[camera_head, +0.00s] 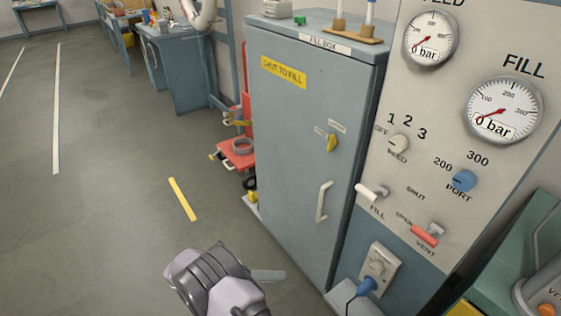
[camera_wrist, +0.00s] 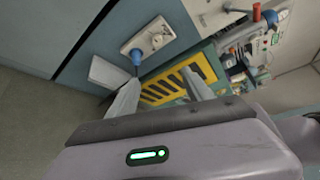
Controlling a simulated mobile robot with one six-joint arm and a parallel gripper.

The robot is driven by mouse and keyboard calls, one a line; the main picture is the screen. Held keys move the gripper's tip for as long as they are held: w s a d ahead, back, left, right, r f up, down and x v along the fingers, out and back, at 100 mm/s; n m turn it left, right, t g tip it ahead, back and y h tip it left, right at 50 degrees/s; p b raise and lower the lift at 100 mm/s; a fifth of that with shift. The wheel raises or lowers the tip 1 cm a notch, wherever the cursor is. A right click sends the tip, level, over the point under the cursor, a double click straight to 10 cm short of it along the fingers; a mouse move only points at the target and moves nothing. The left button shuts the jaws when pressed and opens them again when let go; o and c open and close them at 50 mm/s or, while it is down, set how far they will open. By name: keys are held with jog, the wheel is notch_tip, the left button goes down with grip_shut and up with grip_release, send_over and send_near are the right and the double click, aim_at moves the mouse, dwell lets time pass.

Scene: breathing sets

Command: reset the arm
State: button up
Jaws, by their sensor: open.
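My gripper (camera_head: 268,276) is at the bottom of the head view, in front of the grey-blue fill box and over the floor. Only one pale finger shows clearly there. In the wrist view both fingers stand apart with nothing between them, so my gripper (camera_wrist: 162,84) is open and empty. The fill box (camera_head: 300,130) has its door shut, with a white handle (camera_head: 322,202) and a yellow knob (camera_head: 332,143). My gripper touches nothing that I can see.
Right of the box is a panel with two gauges reading 0 bar, a blue port knob (camera_head: 464,181), a white fill lever (camera_head: 372,193) and a red vent lever (camera_head: 425,236). A blue plug (camera_head: 366,286) sits below. Open floor (camera_head: 110,200) lies left.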

jog(key=s+d+r+m+g+y, duration=0.15)
jog(key=d+r+m+y, duration=0.3)
jog(key=r+m, duration=0.5)
jog(key=s+d+r+m+g+y, duration=0.15)
jog(key=d+r+m+y, duration=0.35)
jog(key=r, duration=0.8)
jog(key=s+d+r+m+t+y, duration=0.1)
jog(key=s+r+m+t+y, duration=0.2)
jog(key=s+m, duration=0.4)
jog(key=s+d+r+m+t+y, duration=0.2)
jog(key=s+r+m+t+y, duration=0.2)
jog(key=m, duration=1.1)
jog(key=s+r, duration=0.3)
jog(key=shift+s+d+r+m+y, duration=0.15)
jog(key=shift+s+r+m+y, duration=0.1)
jog(key=shift+s+m+y, duration=0.15)
